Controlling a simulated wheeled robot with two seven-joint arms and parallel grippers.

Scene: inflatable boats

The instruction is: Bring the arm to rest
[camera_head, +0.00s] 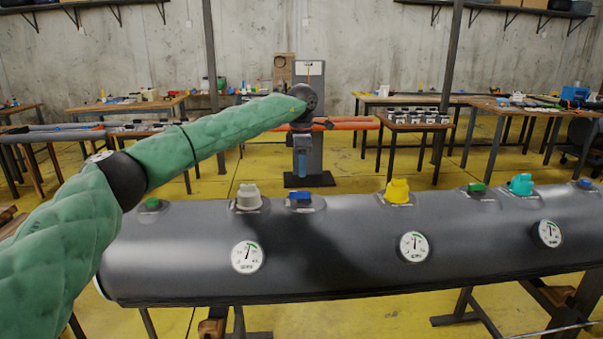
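My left arm, in a green padded sleeve, reaches in from the left and across the upper middle of the head view. Its black wrist joint is raised above the far side of the grey inflatable tube (330,240). My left gripper (302,165) hangs below the wrist, small and in front of a dark grey stand. I cannot make out whether its fingers are apart, and I see nothing clearly held. It is apart from the tube and its valves. My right gripper is not in view.
The tube carries a grey-beige valve (249,197), a yellow valve (397,191), a teal valve (521,184) and several round gauges (248,257). The grey stand (311,90) rises behind. Work tables (407,122) with small items line the back. The yellow floor between is clear.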

